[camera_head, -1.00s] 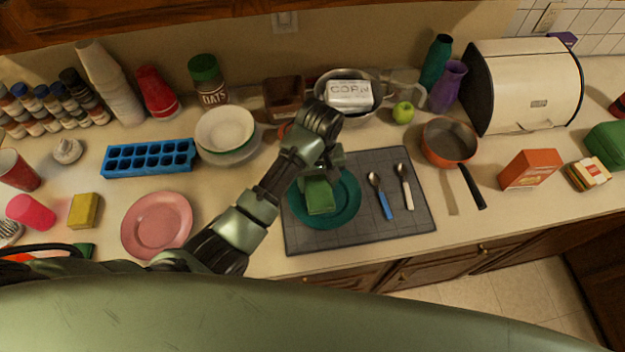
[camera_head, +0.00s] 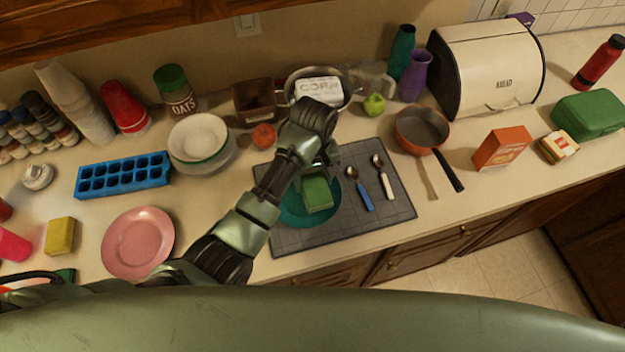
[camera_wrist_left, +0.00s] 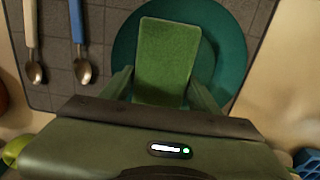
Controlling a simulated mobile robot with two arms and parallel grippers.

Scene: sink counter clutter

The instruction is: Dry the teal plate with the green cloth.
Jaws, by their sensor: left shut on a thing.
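The teal plate (camera_head: 293,213) lies on a dark grey mat (camera_head: 392,212) near the counter's front edge; it also shows in the left wrist view (camera_wrist_left: 228,42). The green cloth (camera_head: 317,193) is a folded block over the plate, and in the left wrist view (camera_wrist_left: 167,58) it sits between the fingers. My left gripper (camera_head: 312,178) is shut on the cloth from above; its fingers flank the cloth in the left wrist view (camera_wrist_left: 162,92). I cannot tell whether the cloth touches the plate. The arm hides part of the plate's left side. My right gripper is out of view.
A blue-handled spoon (camera_head: 360,188) and a white-handled spoon (camera_head: 384,176) lie on the mat right of the plate. A pink plate (camera_head: 138,243) is to the left. An orange pan (camera_head: 422,128) stands right of the mat. A peach-coloured fruit (camera_head: 263,136) sits behind the arm.

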